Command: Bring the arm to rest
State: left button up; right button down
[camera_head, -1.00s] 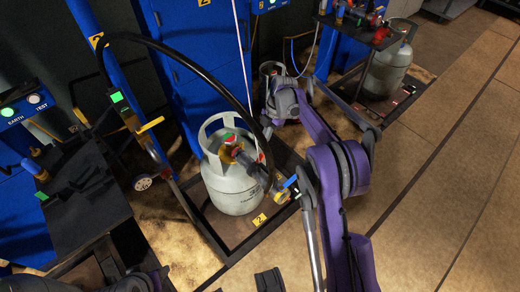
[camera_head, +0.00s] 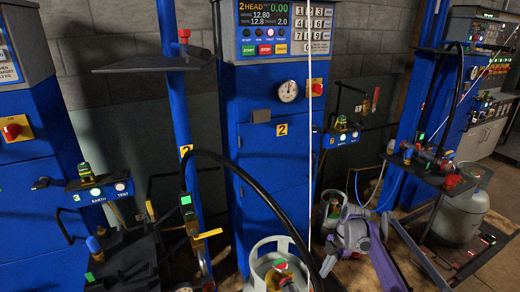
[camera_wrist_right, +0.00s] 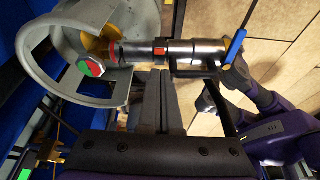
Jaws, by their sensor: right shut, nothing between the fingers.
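My right gripper (camera_wrist_right: 160,75) shows in the right wrist view with its two dark fingers together and nothing between them. Just past the fingertips, a metal filling connector (camera_wrist_right: 180,52) with a blue lever sits at the valve of a grey gas cylinder (camera_wrist_right: 45,45). The valve has a red and green handwheel (camera_wrist_right: 91,67). In the head view the top of this cylinder (camera_head: 262,247) shows at the bottom edge. My purple and grey right arm (camera_head: 355,235) is right of it; its fingers cannot be made out there. My left gripper is not in view.
A blue filling cabinet (camera_head: 270,180) with a lit panel stands behind the cylinder. A black hose (camera_head: 255,185) arches from a blue post (camera_head: 180,110) down to the cylinder. A dark shelf (camera_head: 130,255) is at left. Another cylinder (camera_head: 458,220) stands at right.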

jog(key=s+a+r+m+t+h, duration=0.1)
jog(key=s+a+r+m, duration=0.2)
jog(key=s+r+m, duration=0.4)
jog(key=s+a+r+m+t+h, duration=0.1)
jog(key=s+a+r+m+t, duration=0.2)
jog(key=s, duration=0.7)
jog(key=s+a+f+m+t+h, duration=0.1)
jog(key=s+f+m, duration=0.1)
jog(key=s+m, duration=0.55)
jog(key=s+a+f+m+t+h, duration=0.15)
jog(key=s+m, duration=0.25)
jog(key=s, duration=0.7)
pick_arm(q)
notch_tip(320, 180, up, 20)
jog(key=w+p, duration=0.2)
jog(key=p, duration=1.5)
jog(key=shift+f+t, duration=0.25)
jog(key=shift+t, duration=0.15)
pick_arm(e)
jog(key=w+r, duration=0.3)
jog(key=r, duration=1.5)
jog(key=shift+w+a+r+y, duration=0.15)
jog(key=shift+a+r+y, duration=0.1)
jog(key=shift+r+y, duration=0.15)
